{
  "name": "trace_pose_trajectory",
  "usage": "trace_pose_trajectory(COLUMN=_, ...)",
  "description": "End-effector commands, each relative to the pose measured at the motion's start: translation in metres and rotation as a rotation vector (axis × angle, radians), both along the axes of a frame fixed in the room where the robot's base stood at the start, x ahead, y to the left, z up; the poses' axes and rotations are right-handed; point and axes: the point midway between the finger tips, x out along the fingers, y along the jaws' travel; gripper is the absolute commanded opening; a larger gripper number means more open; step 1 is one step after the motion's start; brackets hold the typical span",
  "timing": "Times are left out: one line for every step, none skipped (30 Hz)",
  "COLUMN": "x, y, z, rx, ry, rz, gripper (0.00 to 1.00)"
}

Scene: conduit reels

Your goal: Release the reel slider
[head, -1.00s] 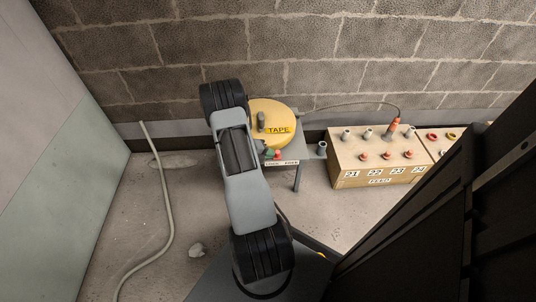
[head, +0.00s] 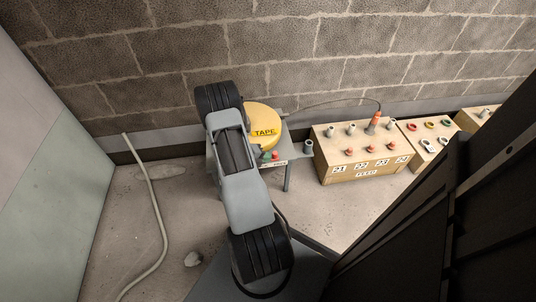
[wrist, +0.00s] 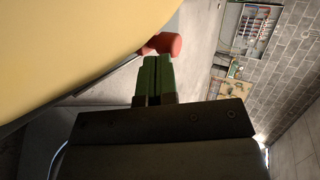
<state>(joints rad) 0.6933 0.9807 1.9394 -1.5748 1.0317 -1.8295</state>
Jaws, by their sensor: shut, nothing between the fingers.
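The yellow tape reel (head: 265,117), marked TAPE, sits on a small grey stand by the wall, partly hidden behind my arm in the head view. The slider's red knob (head: 275,155) is at the stand's front edge, above a small white label too small to read for certain. In the wrist view the red knob (wrist: 166,44) is just beyond my fingertips, beside the yellow reel (wrist: 75,45). My gripper (wrist: 153,62) has green fingers, shut together and empty. Whether they touch the knob I cannot tell. The slider's track is hidden.
A wooden box (head: 345,170) numbered 21 to 24 stands to the right, with an orange plug (head: 373,122) and a cable running from the reel. Another box (head: 413,157) is beyond it.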

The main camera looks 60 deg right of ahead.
Motion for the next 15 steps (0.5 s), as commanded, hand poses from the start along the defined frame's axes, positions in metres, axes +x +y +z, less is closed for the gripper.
trace_pose_trajectory(x=0.006, y=0.009, z=0.004, rx=0.0, ry=0.0, rz=0.009, gripper=0.0)
trace_pose_trajectory(x=0.009, y=0.014, z=0.004, rx=-0.001, ry=0.0, rz=0.011, gripper=0.0)
trace_pose_trajectory(x=0.013, y=0.022, z=0.005, rx=-0.001, ry=0.001, rz=0.015, gripper=0.0)
trace_pose_trajectory(x=0.016, y=0.027, z=0.008, rx=-0.002, ry=0.0, rz=0.016, gripper=0.0)
trace_pose_trajectory(x=0.02, y=0.032, z=0.013, rx=-0.003, ry=-0.001, rz=0.017, gripper=0.0)
trace_pose_trajectory(x=0.024, y=0.038, z=0.017, rx=-0.003, ry=-0.002, rz=0.018, gripper=0.0)
trace_pose_trajectory(x=0.026, y=0.042, z=0.02, rx=-0.003, ry=-0.002, rz=0.015, gripper=0.0)
trace_pose_trajectory(x=0.028, y=0.046, z=0.023, rx=-0.003, ry=-0.001, rz=0.015, gripper=0.0)
trace_pose_trajectory(x=0.031, y=0.051, z=0.027, rx=-0.002, ry=-0.002, rz=0.011, gripper=0.0)
trace_pose_trajectory(x=0.033, y=0.055, z=0.029, rx=-0.002, ry=-0.002, rz=0.009, gripper=0.0)
trace_pose_trajectory(x=0.034, y=0.058, z=0.032, rx=-0.002, ry=-0.002, rz=0.007, gripper=0.0)
trace_pose_trajectory(x=0.037, y=0.063, z=0.035, rx=-0.003, ry=-0.001, rz=0.005, gripper=0.0)
trace_pose_trajectory(x=0.039, y=0.066, z=0.037, rx=-0.003, ry=-0.002, rz=0.004, gripper=0.0)
trace_pose_trajectory(x=0.041, y=0.069, z=0.04, rx=-0.003, ry=-0.002, rz=0.004, gripper=0.0)
trace_pose_trajectory(x=0.043, y=0.073, z=0.042, rx=-0.003, ry=-0.001, rz=0.003, gripper=0.0)
